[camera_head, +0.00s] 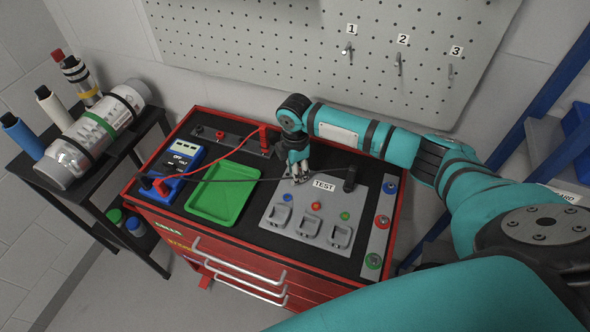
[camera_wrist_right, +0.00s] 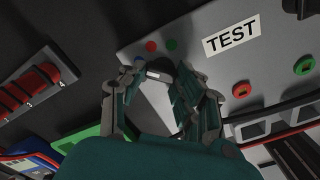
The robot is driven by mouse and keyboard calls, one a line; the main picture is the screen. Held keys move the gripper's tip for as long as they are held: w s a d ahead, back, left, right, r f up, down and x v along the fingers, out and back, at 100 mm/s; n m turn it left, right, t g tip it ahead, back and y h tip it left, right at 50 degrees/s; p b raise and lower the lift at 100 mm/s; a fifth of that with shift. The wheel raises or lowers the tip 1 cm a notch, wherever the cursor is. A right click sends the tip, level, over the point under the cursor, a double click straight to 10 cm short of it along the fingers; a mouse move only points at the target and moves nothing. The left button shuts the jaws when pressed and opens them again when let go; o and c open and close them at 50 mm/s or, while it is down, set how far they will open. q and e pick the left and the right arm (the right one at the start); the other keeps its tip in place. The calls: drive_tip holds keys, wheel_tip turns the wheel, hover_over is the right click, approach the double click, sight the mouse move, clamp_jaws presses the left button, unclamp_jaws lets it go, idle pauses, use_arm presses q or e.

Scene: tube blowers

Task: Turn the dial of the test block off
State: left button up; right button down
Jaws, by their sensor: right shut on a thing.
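The test block (camera_head: 298,203) is a grey panel marked TEST on the right half of the red cabinet's black top. It also fills the upper part of the right wrist view (camera_wrist_right: 200,70). My right gripper (camera_head: 298,174) reaches down onto the panel's back left part, beside the TEST label. My left gripper is not in view.
A blue multimeter (camera_head: 182,157), a green tray (camera_head: 222,201) and a strip with red clips (camera_head: 220,134) lie left of the block. Red and black leads cross the top, the black one to a black plug (camera_head: 350,178). A button strip (camera_head: 376,236) stands at right.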

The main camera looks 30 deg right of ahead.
drive_tip(key=n+p, duration=0.1)
drive_tip(key=n, duration=0.3)
drive_tip(key=shift+r, duration=0.1)
drive_tip(key=shift+s+n+p, duration=0.15)
drive_tip(key=shift+n+p, duration=0.2)
drive_tip(key=shift+n, duration=1.95)
drive_tip(key=c, duration=1)
unclamp_jaws()
drive_tip(key=shift+o, duration=0.2)
wheel_tip(320, 180, up, 12)
